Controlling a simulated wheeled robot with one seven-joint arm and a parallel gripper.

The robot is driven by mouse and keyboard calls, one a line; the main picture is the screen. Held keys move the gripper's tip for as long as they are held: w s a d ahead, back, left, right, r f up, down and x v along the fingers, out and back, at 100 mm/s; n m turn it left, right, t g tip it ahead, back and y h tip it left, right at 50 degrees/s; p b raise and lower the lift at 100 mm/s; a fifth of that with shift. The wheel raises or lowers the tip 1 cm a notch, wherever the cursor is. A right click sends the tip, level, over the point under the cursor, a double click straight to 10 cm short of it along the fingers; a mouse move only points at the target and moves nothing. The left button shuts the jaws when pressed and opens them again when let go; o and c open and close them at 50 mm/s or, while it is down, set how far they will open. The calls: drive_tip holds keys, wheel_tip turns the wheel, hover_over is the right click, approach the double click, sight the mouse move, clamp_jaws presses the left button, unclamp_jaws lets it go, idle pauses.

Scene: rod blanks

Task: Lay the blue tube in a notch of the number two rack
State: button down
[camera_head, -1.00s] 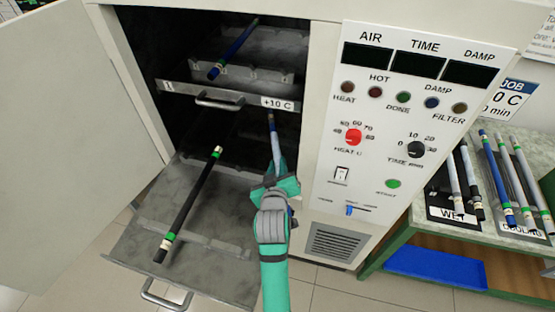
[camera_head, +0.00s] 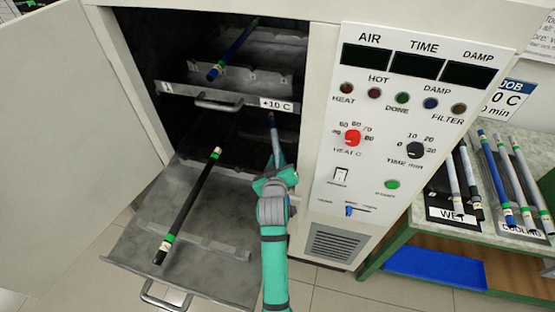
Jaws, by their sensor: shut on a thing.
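No number shows on this rack. A black tube with green and white bands (camera_head: 189,207) lies along this rack to the left of my gripper.
The upper rack (camera_head: 190,98), marked with one stroke and +10 C, holds another blue tube (camera_head: 230,52). The open door (camera_head: 65,120) stands left and the control panel (camera_head: 400,140) right. Several tubes lie on the side table (camera_head: 440,228). The lower rack's front has free room.

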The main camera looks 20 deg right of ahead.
drive_tip(key=shift+f, duration=0.6)
drive_tip(key=c, duration=1.6)
unclamp_jaws()
drive_tip(key=shift+r, duration=0.2)
drive_tip(key=v, duration=1.2)
drive_tip(key=shift+r, duration=0.45)
